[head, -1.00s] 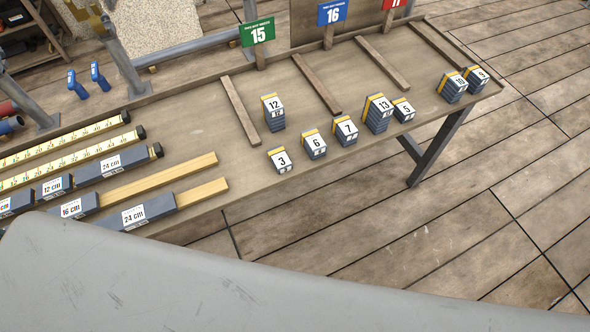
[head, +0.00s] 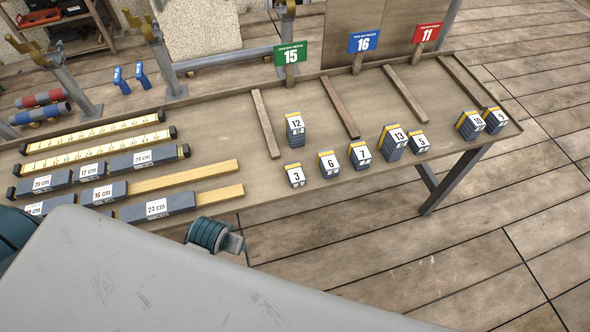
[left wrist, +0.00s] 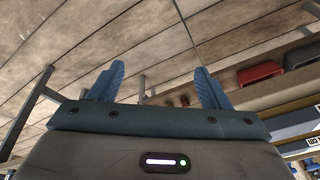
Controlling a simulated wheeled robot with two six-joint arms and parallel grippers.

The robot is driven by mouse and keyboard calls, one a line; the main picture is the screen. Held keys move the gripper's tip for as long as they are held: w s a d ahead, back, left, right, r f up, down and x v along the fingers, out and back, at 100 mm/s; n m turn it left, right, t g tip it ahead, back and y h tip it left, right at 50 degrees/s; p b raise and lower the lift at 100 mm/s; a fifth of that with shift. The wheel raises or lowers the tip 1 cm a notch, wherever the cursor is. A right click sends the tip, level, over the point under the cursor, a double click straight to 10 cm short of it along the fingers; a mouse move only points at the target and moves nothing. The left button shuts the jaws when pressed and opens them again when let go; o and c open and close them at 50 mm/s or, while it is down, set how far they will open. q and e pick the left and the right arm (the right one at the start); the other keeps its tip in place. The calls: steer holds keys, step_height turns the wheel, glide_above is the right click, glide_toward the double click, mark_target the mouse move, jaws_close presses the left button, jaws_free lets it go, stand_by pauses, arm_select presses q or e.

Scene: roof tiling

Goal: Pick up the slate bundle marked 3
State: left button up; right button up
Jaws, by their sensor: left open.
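The slate bundle marked 3 (head: 295,175) is a small, low grey block with a yellow band and a white label. It stands near the front edge of the workbench (head: 225,150), in front of the taller bundle marked 12 (head: 295,128). In the left wrist view my left gripper (left wrist: 158,85) is open, its two blue fingers apart with nothing between them. That view shows planks and part of the bench, and I cannot make out bundle 3 in it. In the head view parts of my arm show at the lower left; no fingertips are clear. My right gripper is not in view.
Bundles 6 (head: 328,164), 7 (head: 359,154), 13 (head: 393,141) and 5 (head: 419,142) stand to the right of bundle 3, with 10 (head: 470,124) and 9 (head: 495,120) farther along. Wooden strips and number signs (head: 291,55) line the back. Labelled bars (head: 157,207) lie left.

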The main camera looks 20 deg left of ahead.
arm_select(q)
steer(key=w+d+r+n+p, duration=0.1)
steer(key=w+d+r+n, duration=0.1)
steer(key=w+r, duration=0.45)
step_height(320, 180, up, 7)
steer(key=n+g+h, duration=0.1)
steer(key=n+g, duration=0.2)
steer(key=n, duration=0.2)
glide_above(295, 171)
step_height(295, 171, down, 5)
steer(key=shift+w+a+r+p, duration=0.1)
steer(key=shift+r+p, duration=0.05)
steer(key=shift+p, duration=1.05)
steer(key=shift+f+p, duration=0.25)
steer(key=shift+p, duration=0.05)
steer(key=f, duration=0.1)
steer(key=f+p, duration=0.1)
steer(key=f, duration=0.1)
steer(key=shift+s+f+p, duration=0.2)
steer(key=shift+s+p, duration=0.05)
steer(key=shift+p, duration=0.1)
steer(key=shift+f, duration=0.65)
steer(key=c, duration=1.1)
steer(key=shift+c, duration=0.2)
steer(key=shift+r, duration=0.15)
